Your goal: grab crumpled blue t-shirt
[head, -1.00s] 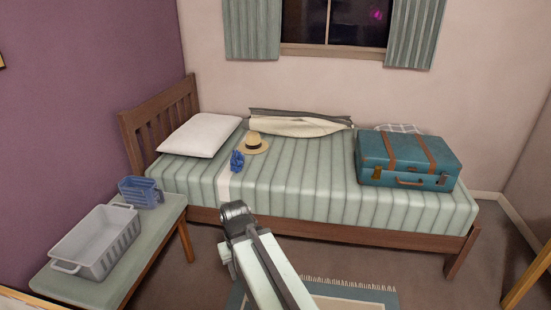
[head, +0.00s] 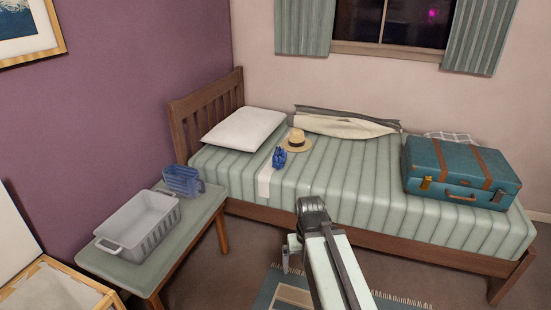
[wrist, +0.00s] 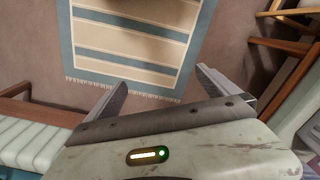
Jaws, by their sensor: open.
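The crumpled blue t-shirt (head: 279,157) is a small dark blue bundle on the striped bed, in front of the straw hat and at the edge of a pale band on the cover. My gripper (wrist: 162,77) shows in the wrist view with its two fingers wide apart and nothing between them. It is over the floor, facing the rug, and away from the t-shirt. In the head view my arm rises in front of the bed, and its fingers cannot be made out. The t-shirt is not seen in the wrist view.
The bed (head: 345,190) also holds a white pillow (head: 244,131), a straw hat (head: 296,142) and a teal suitcase (head: 460,172). A bench (head: 125,262) at left bears a grey basket (head: 150,229) and a blue basket (head: 183,181). A striped rug (wrist: 132,40) lies on the floor.

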